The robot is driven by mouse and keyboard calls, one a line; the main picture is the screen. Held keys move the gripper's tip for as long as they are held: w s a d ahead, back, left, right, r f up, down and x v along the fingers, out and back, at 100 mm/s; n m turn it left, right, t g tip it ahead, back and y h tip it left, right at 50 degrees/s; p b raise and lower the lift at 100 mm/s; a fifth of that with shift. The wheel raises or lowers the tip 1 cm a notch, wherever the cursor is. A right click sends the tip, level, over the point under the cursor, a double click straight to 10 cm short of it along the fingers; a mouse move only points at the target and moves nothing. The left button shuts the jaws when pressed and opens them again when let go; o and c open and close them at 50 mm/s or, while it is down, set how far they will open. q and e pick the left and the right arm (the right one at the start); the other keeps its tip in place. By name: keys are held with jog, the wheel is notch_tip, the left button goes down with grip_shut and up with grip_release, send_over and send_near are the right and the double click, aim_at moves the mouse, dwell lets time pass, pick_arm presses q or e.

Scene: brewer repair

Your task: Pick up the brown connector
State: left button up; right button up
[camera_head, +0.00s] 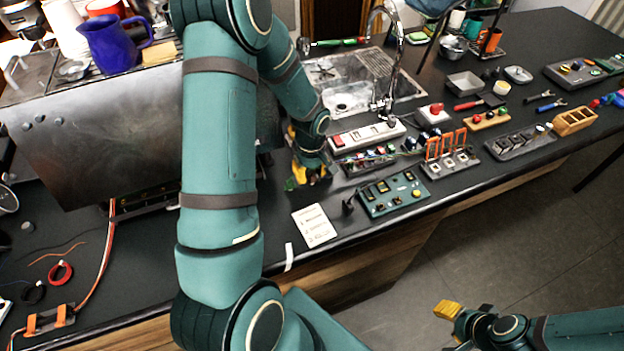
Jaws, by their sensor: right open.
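My left arm, teal, reaches across the middle of the view. Its gripper (308,175), with yellow fingertips, is low over the black counter (262,222), close to the left end of a dark strip of small coloured parts (372,159). The wrist and forearm hide much of the gripper, so whether it is open or shut, or holds anything, cannot be told. I cannot make out a brown connector for certain; it may be behind the arm or among the small parts. My right gripper (452,318) is open over the floor in front of the counter, away from everything.
Behind are a white switch strip (367,134) and a sink with a tall tap (397,60). A large metal machine (95,135) stands left.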

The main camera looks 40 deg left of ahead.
pick_arm(q)
jog(key=shift+f, duration=0.45)
grip_shut()
